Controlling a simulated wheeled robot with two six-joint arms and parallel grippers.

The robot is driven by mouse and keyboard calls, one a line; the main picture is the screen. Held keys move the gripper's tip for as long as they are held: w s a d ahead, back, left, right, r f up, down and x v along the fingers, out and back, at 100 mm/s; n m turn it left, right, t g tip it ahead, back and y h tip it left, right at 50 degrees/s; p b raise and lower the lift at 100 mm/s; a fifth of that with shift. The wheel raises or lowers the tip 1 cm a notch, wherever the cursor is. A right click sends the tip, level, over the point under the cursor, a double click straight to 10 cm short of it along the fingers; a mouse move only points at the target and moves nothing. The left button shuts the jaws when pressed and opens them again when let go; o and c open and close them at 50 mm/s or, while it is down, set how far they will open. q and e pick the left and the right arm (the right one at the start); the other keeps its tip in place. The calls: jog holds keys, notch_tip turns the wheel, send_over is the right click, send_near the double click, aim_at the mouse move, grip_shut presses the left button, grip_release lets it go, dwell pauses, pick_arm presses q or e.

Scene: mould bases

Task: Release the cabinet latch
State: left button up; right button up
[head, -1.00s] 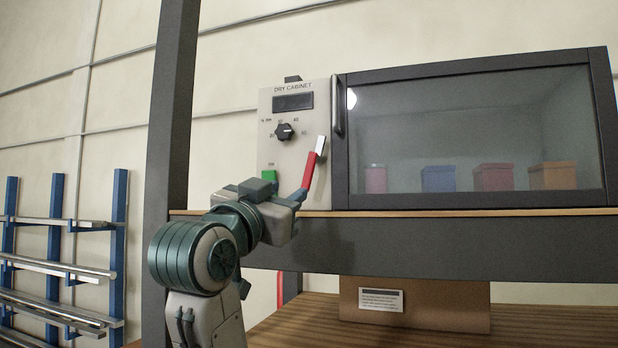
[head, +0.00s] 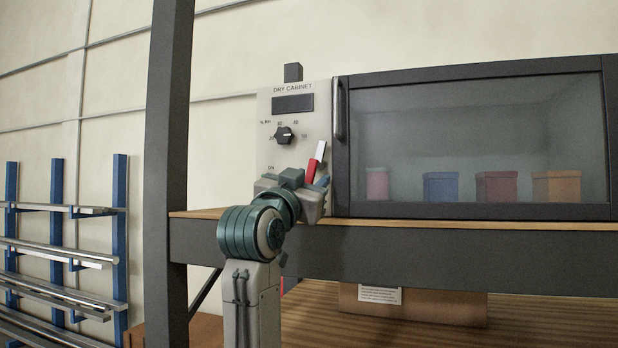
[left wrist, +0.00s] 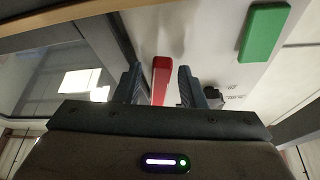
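The dry cabinet's pale control panel (head: 294,150) carries a red lever with a white tip (head: 311,168), slanting up to the right near the door's left edge. My left gripper (head: 318,188) is at the panel's lower part, in front of the lever's lower end. In the left wrist view the red lever (left wrist: 160,82) lies between the two open fingers, with a gap visible on each side. A green button (left wrist: 264,32) shows there to the right; the gripper hides it in the head view. The glass door (head: 470,135) appears shut. My right gripper is out of view.
A dark vertical door handle (head: 338,108) is just right of the panel, and a black knob (head: 284,135) is above the lever. A dark post (head: 168,150) stands left of the cabinet. The wooden shelf edge (head: 420,224) runs below it.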

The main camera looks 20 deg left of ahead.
pick_arm(q)
grip_shut()
jog(key=shift+d+f+n+y+b, duration=0.15)
jog(key=shift+d+n+y+b, duration=0.2)
jog(key=shift+n, duration=0.35)
jog(key=shift+d+n+y, duration=0.1)
jog(key=shift+n+y, duration=0.75)
jog(key=shift+n, duration=0.65)
grip_release()
jog(key=shift+s+b, duration=0.1)
jog(key=shift+b, duration=0.2)
